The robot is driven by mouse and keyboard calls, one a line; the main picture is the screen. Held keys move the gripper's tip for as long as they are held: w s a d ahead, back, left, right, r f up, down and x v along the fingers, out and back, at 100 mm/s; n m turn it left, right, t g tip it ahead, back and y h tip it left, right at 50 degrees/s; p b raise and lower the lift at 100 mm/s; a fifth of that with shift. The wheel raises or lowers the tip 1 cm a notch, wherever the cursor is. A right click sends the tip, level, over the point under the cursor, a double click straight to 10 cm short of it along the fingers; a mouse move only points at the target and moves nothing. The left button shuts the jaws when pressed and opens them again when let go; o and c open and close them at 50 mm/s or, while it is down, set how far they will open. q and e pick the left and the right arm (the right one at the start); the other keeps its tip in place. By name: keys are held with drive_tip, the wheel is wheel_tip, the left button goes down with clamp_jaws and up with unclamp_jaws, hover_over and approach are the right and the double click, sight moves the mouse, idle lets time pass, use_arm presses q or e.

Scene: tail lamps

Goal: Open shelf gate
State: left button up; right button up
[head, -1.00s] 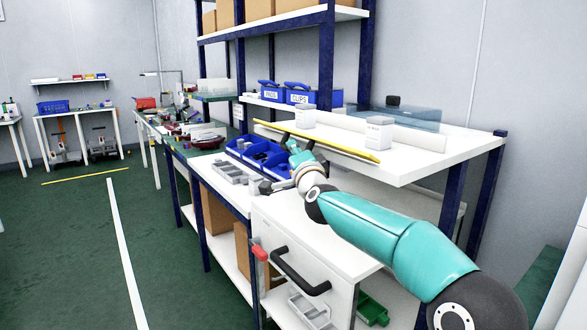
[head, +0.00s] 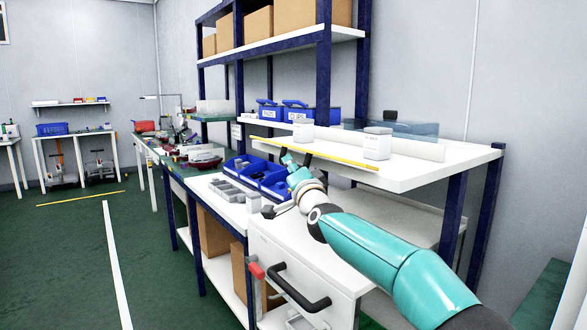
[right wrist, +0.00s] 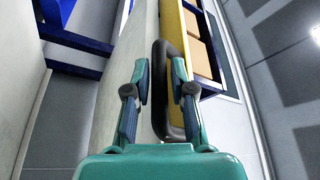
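The shelf gate appears as a long yellow bar (head: 330,157) along the front edge of the white shelf in the head view. It also shows as a yellow strip (right wrist: 173,25) at the top of the right wrist view. A black loop handle (right wrist: 163,70) stands beside the strip. My right gripper (head: 297,157) is just below and in front of the bar. In the right wrist view my right gripper (right wrist: 160,85) is open, with the handle's near part between its fingers, closer to the right one. Contact cannot be told. My left gripper is out of view.
White boxes (head: 377,144) stand on the shelf behind the bar. Blue bins (head: 270,182) and a grey tray (head: 226,190) lie on the lower bench beside my arm. A white cabinet with a black handle (head: 300,290) is below.

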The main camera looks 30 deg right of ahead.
drive_tip(key=shift+o, duration=0.9)
drive_tip(key=shift+d+r, duration=0.1)
drive_tip(key=shift+s, duration=0.1)
drive_tip(key=shift+s, duration=0.15)
drive_tip(key=v, duration=1.1)
drive_tip(key=shift+s, duration=0.3)
